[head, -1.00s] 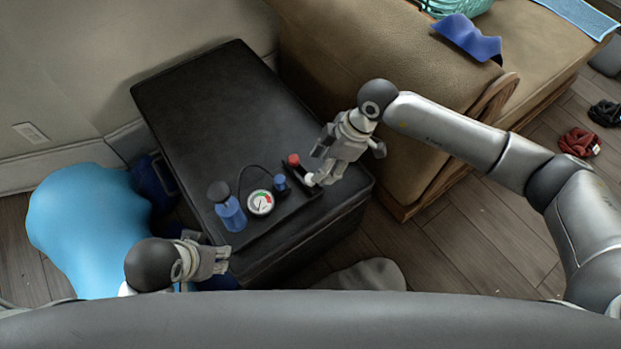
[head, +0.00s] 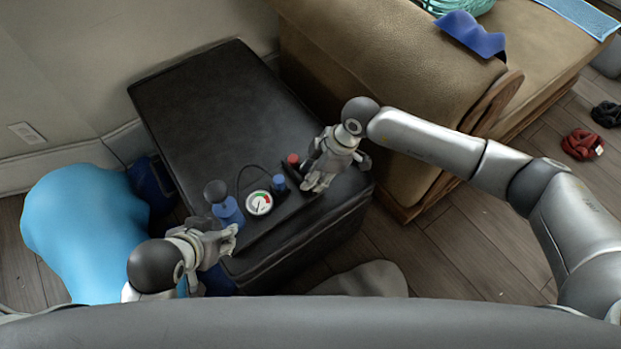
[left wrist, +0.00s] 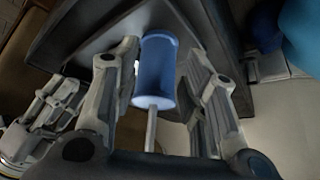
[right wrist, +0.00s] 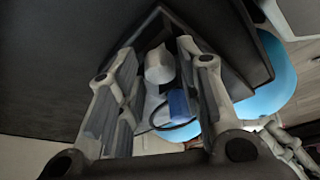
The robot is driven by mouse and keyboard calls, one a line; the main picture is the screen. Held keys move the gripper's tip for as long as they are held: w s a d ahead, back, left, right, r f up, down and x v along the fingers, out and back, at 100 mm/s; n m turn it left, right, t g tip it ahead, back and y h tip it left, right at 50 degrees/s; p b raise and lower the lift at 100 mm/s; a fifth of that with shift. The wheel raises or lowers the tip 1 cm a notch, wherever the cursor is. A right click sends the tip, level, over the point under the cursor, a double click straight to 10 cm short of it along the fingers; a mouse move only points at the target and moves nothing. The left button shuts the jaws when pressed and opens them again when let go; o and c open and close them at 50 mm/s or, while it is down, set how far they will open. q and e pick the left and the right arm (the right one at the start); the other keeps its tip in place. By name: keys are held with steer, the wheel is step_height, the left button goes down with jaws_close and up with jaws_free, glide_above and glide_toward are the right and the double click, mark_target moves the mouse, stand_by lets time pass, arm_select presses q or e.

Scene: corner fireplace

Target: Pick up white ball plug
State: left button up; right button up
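The white ball plug (right wrist: 158,66) shows in the right wrist view as a pale rounded piece between the fingers of my right gripper (right wrist: 158,75). The fingers are apart, with gaps visible at its sides. In the head view my right gripper (head: 318,178) is low over the front right of the black ottoman and hides the plug. My left gripper (head: 228,238) is at the ottoman's front left edge, beside a blue cylinder (head: 229,213) with a dark knob. In the left wrist view this cylinder (left wrist: 157,68) lies between its open fingers (left wrist: 158,75).
The black ottoman (head: 215,100) also carries a round gauge (head: 259,203), a small blue piece (head: 279,182), a red-topped piece (head: 293,159) and a thin black cable. Its back half is clear.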

steer(key=c, duration=0.5)
steer(key=shift+o, duration=0.2)
